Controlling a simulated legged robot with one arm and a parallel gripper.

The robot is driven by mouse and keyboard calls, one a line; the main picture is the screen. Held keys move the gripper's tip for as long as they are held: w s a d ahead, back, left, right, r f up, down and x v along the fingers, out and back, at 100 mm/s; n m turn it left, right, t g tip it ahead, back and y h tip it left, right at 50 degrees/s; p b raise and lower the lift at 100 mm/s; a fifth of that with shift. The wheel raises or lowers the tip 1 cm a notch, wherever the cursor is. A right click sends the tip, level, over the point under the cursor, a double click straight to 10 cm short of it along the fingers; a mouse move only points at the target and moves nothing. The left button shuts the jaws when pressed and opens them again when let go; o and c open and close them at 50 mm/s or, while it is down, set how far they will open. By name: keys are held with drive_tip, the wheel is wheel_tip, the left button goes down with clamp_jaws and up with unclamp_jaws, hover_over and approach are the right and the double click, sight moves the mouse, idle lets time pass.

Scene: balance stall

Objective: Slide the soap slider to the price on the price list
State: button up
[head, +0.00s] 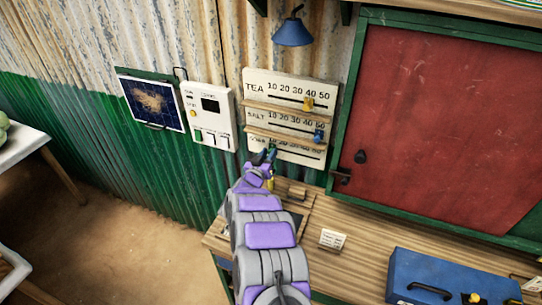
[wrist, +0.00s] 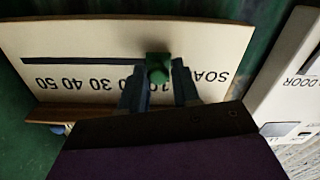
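The green soap slider (wrist: 158,66) is a small knob near the low end of its slot, by the 10, in the wrist view, where the board appears upside down. The soap row (wrist: 85,42) reads 10 to 50, with the 20 partly hidden. My gripper (wrist: 160,75) is open, its two dark fingers on either side of the knob with what look like narrow gaps. In the head view my gripper (head: 267,157) is at the soap row and covers its left part. A small white card (head: 332,239) stands on the counter; its writing is too small to read.
Above the soap row are the yellow tea slider (head: 308,103) near 40 and the blue salt slider (head: 318,136) near 50. A white switch panel (head: 209,115) is left of the board. A blue box (head: 440,280) stands on the counter, and a red board (head: 435,120) is at right.

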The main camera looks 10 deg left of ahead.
drive_tip(key=o, duration=0.3)
drive_tip(key=shift+a+f, duration=0.2)
drive_tip(key=shift+a, duration=0.65)
drive_tip(key=shift+d+r, duration=0.15)
drive_tip(key=shift+d, duration=0.7)
drive_tip(key=shift+s+a, duration=0.2)
drive_tip(key=shift+s, duration=0.15)
drive_tip(key=p+v, duration=0.1)
drive_tip(key=v, duration=1.5)
drive_tip(key=shift+s+a, duration=0.1)
drive_tip(key=shift+s, duration=0.2)
